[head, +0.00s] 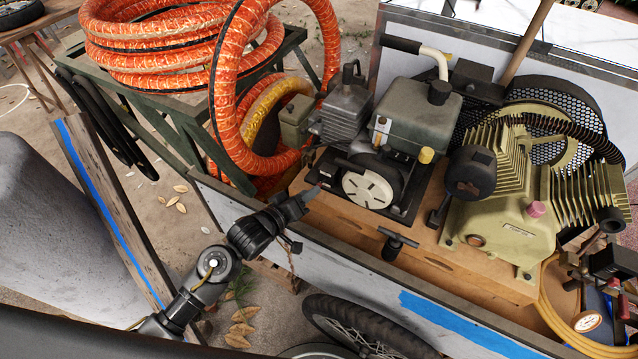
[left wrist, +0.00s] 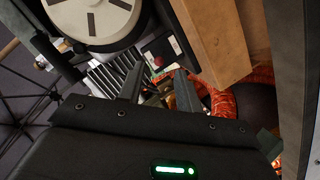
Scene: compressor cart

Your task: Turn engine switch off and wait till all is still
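The engine (head: 416,112) sits on the cart with its white round starter cover (head: 368,188) facing me. In the left wrist view the cover (left wrist: 95,15) is at the top left. A small dark switch box (left wrist: 160,52) with a red button (left wrist: 158,61) shows just past my fingertips. My left gripper (head: 312,190) is at the engine's lower left corner, beside the starter cover. In the left wrist view its two fingers (left wrist: 158,82) are apart with nothing held between them. Contact with the switch cannot be told. My right gripper is not in view.
The yellow-green compressor pump (head: 512,205) stands right of the engine, with a black T-handle (head: 396,242) in front. Orange hose (head: 228,85) loops left of the engine.

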